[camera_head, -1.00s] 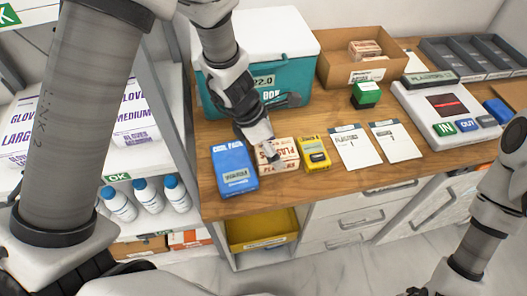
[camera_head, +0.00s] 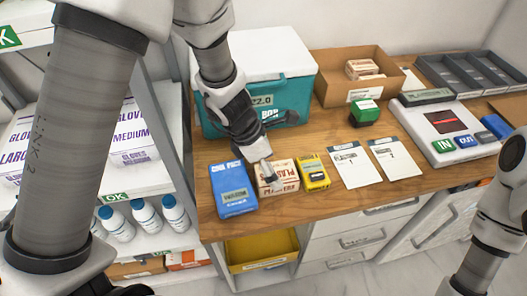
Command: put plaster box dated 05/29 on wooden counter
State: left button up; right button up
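A small cream plaster box (camera_head: 284,181) with red lettering sits on the wooden counter (camera_head: 405,205) near its front edge. It stands between a blue cold-pack box (camera_head: 233,189) and a yellow box (camera_head: 315,172). Its date is too small to read. My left gripper (camera_head: 266,171) points down at the plaster box, its fingers at the box's top and upper left side. I cannot tell whether the fingers are closed on it. My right arm shows at the right edge, but its gripper is out of view.
Behind stand a teal cooler (camera_head: 290,100) with a white lid and a cardboard box (camera_head: 337,94) holding cartons. A green stamp (camera_head: 364,112), two cards (camera_head: 355,165), a scale-like device (camera_head: 413,119) and grey trays (camera_head: 465,75) lie to the right. A yellow bin (camera_head: 262,249) is below.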

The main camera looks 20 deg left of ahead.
pick_arm(q)
jog(key=p+v, duration=0.4)
jog(key=v, duration=0.7)
